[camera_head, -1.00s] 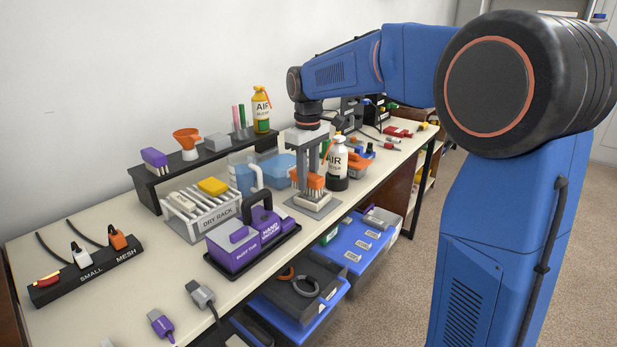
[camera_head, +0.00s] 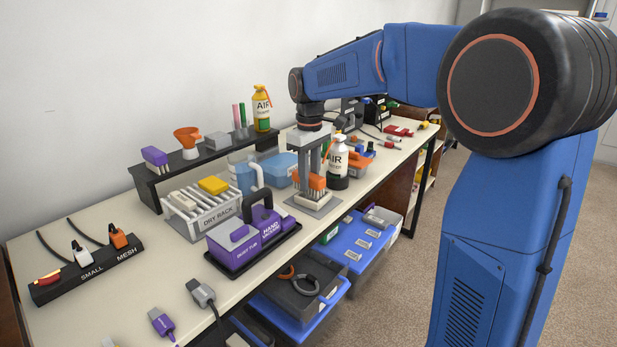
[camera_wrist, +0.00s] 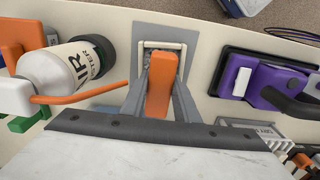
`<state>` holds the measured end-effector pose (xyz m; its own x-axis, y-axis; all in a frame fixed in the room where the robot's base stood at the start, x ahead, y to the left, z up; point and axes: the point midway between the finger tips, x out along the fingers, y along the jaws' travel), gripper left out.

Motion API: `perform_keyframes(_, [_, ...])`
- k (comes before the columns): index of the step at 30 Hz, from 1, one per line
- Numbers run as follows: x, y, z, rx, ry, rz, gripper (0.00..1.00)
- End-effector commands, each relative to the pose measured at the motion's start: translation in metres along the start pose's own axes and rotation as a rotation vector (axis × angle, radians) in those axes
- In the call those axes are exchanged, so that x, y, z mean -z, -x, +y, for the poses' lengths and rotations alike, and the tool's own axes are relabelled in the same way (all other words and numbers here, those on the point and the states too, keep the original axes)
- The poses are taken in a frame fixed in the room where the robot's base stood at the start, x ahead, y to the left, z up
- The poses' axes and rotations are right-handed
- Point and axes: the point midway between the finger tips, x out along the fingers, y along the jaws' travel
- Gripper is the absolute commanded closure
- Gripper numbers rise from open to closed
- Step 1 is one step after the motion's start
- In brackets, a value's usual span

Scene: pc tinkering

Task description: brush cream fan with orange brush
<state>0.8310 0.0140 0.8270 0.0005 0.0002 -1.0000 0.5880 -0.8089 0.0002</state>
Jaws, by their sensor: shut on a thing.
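My gripper (camera_head: 312,177) points down over the bench and is shut on the orange brush (camera_head: 317,182), whose pale bristles face down. In the wrist view the orange brush (camera_wrist: 161,84) lies between the two grey fingers. The cream fan (camera_head: 312,199) lies under the brush on a grey plate, and its cream frame (camera_wrist: 183,62) shows around the brush in the wrist view. The bristles are at or just above the fan; I cannot tell whether they touch. The brush and fingers hide much of the fan's middle.
A white air duster (camera_head: 338,162) stands close beside my gripper. A purple hand vacuum (camera_head: 245,240) sits on a black tray on the other side. A dry rack (camera_head: 204,212) and a black shelf (camera_head: 205,165) stand behind. Blue drawers (camera_head: 357,247) jut out below the bench.

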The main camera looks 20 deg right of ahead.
Motion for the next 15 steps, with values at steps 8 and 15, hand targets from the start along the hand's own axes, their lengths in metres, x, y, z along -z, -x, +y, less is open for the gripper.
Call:
perform_keyframes(8, [-0.016, -0.001, 0.000, 0.000, -0.001, 0.000, 1.00])
perform_keyframes(15, [-0.030, -0.002, 0.000, 0.001, -0.001, -0.002, 1.00])
